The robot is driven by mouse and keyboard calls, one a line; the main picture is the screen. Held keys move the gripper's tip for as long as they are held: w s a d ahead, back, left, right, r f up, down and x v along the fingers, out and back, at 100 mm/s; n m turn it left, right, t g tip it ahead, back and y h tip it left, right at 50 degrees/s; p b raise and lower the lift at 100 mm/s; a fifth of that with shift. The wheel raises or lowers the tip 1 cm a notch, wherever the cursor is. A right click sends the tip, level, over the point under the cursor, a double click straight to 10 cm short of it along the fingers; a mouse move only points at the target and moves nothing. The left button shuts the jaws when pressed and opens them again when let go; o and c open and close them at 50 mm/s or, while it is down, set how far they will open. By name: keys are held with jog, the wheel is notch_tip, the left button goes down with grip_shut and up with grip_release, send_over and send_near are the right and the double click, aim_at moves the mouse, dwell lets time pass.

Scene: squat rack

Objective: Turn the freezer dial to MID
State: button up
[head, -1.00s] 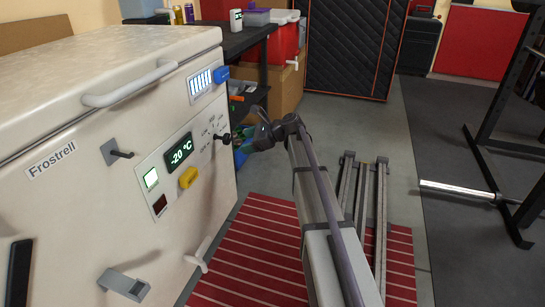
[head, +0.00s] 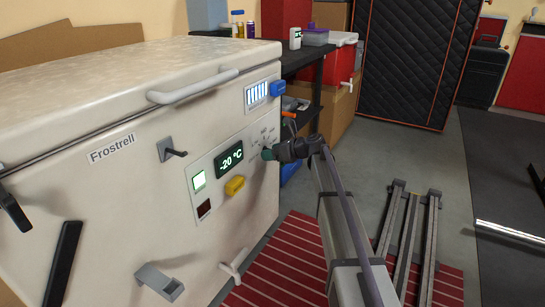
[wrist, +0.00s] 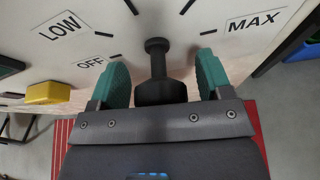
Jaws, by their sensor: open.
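The black freezer dial (wrist: 157,70) stands out from the white panel in the wrist view, between the LOW and OFF labels on the left and the MAX label on the right. No MID label shows in that view, and I cannot tell the dial's setting. My gripper (wrist: 161,66) is open, with one teal finger on each side of the dial and a gap to each. In the head view my gripper (head: 267,153) is at the right part of the panel and hides the dial. The white freezer (head: 110,200) has a display reading -20 °C (head: 230,159).
A long handle (head: 193,87) runs along the lid. A dark shelf (head: 318,60) stands behind the freezer. A red striped mat (head: 275,270) lies on the floor.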

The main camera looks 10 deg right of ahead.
jog(key=shift+c, duration=0.4)
jog(key=c, duration=0.8)
jog(key=shift+c, duration=0.2)
jog(key=n+t+h, duration=0.1)
jog(key=n, duration=0.2)
jog(key=shift+t+h, duration=0.3)
jog(key=shift+t, duration=0.1)
jog(key=shift+n+t+h+b, duration=0.45)
jog(key=shift+n+t, duration=0.45)
jog(key=shift+n, duration=0.6)
